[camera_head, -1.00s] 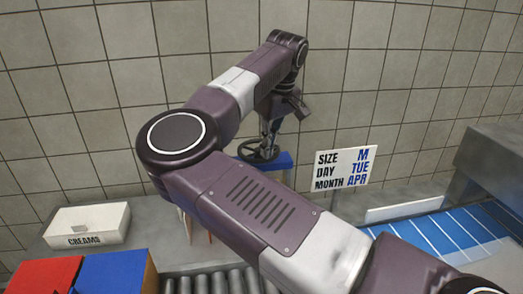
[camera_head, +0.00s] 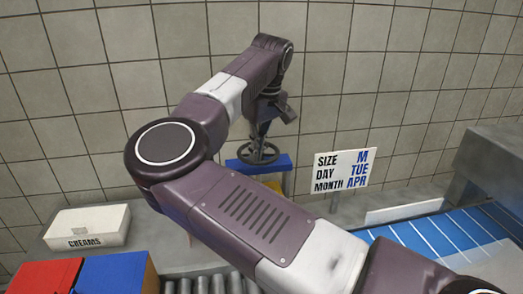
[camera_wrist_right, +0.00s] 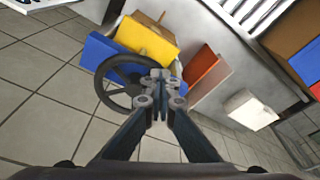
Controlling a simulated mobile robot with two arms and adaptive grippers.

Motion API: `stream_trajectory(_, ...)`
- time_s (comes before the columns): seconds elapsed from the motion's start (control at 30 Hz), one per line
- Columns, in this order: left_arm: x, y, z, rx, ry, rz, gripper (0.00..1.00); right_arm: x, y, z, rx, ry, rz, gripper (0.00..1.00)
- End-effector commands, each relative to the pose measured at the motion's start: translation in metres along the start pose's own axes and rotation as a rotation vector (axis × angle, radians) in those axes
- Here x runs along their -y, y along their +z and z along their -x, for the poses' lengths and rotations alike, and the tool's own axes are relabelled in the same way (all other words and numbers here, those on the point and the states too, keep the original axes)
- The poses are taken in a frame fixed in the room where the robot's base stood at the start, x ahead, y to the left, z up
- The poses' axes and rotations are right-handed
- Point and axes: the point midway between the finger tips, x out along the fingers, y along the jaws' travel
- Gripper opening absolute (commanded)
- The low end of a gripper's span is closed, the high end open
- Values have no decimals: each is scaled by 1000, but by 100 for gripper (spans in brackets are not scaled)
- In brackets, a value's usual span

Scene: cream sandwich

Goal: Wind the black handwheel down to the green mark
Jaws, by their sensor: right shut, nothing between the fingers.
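The black handwheel (camera_head: 270,152) sits on top of a blue block (camera_head: 240,165) in front of the tiled wall. In the right wrist view the handwheel (camera_wrist_right: 117,100) lies just beyond my fingers, beside the blue block (camera_wrist_right: 96,50). My right gripper (camera_head: 257,142) reaches down over the wheel, and my arm hides part of what is below. In the right wrist view its fingertips (camera_wrist_right: 158,80) are together and empty, overlapping the wheel's right side; I cannot tell if they touch it. I see no green mark. My left gripper is not in view.
A sign with size, day and month (camera_head: 341,170) stands right of the wheel. A white CREAMS box (camera_head: 88,226) is at the left, with red (camera_head: 42,276) and blue (camera_head: 115,272) boxes before it. A yellow panel (camera_wrist_right: 146,42) is near the wheel.

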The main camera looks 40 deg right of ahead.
Motion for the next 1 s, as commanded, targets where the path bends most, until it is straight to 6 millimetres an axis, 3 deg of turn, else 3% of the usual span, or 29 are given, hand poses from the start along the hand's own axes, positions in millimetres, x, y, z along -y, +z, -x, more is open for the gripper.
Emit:
stream_trajectory(0.23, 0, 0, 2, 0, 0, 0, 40, 6, -5, -2, 1, -2, 0, 0)
stream_trajectory(0.6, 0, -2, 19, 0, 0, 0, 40, 5, -10, 22, 0, -1, 0, 0)
stream_trajectory(1.0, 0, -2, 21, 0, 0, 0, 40, 5, -11, 26, -1, 0, 0, 0)
